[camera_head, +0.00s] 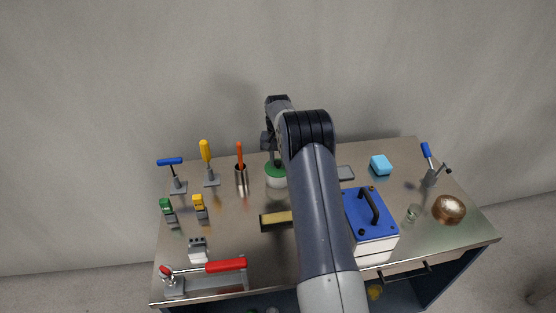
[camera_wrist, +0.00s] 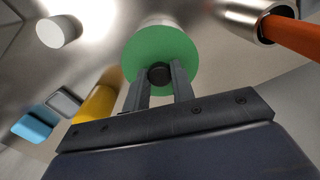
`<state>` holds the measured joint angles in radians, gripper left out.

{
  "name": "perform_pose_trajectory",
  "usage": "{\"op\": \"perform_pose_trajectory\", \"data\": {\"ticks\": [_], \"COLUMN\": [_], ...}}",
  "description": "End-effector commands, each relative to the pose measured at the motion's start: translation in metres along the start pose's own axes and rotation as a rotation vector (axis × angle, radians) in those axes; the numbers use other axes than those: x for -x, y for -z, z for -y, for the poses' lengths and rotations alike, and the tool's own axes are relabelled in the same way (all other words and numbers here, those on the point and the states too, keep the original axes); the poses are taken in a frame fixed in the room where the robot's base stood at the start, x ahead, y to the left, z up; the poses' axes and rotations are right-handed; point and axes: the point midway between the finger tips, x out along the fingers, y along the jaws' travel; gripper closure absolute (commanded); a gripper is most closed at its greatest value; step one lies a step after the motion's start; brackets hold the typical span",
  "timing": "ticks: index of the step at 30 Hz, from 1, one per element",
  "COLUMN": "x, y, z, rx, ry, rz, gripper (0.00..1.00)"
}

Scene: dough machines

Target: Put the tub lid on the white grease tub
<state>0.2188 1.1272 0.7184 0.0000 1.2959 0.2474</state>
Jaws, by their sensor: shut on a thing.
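The green tub lid (camera_wrist: 160,47) is round with a black knob on top. My gripper (camera_wrist: 159,76) is shut on the knob, one finger on each side. In the head view the lid (camera_head: 274,169) is at or just above the top of the white grease tub (camera_head: 277,183), near the back middle of the table. A sliver of the tub's white wall (camera_wrist: 158,20) shows past the lid in the wrist view. I cannot tell whether the lid is fully seated. My arm covers part of this area in the head view.
A metal cup (camera_head: 241,178) with an orange-handled tool stands close left of the tub. A white cylinder (camera_wrist: 58,32) and a yellow object (camera_wrist: 95,105) are nearby. A blue-topped machine (camera_head: 370,215) stands front right, a light blue block (camera_head: 381,165) back right.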

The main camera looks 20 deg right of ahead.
Motion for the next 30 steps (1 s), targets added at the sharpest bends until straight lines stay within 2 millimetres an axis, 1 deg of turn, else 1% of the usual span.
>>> {"op": "perform_pose_trajectory", "data": {"ticks": [1, 2, 9, 11, 17, 20, 23, 30], "x": [0.000, 0.000, 0.000, 0.000, 0.000, 0.004, 0.016, 0.065], "y": [0.000, 0.000, 0.000, 0.000, 0.000, 0.000, 0.001, 0.001], "z": [0.000, 0.000, 0.000, 0.000, 0.000, 0.000, 0.000, 0.000], "rx": [0.000, 0.000, 0.000, 0.000, 0.000, 0.000, 0.000, 0.000], "ry": [0.000, 0.000, 0.000, 0.000, 0.000, 0.000, 0.001, 0.001], "rz": [0.000, 0.000, 0.000, 0.000, 0.000, -0.002, -0.004, -0.006], "gripper": [0.98, 0.74, 0.55, 0.51, 0.51, 0.51, 0.51, 0.51]}}
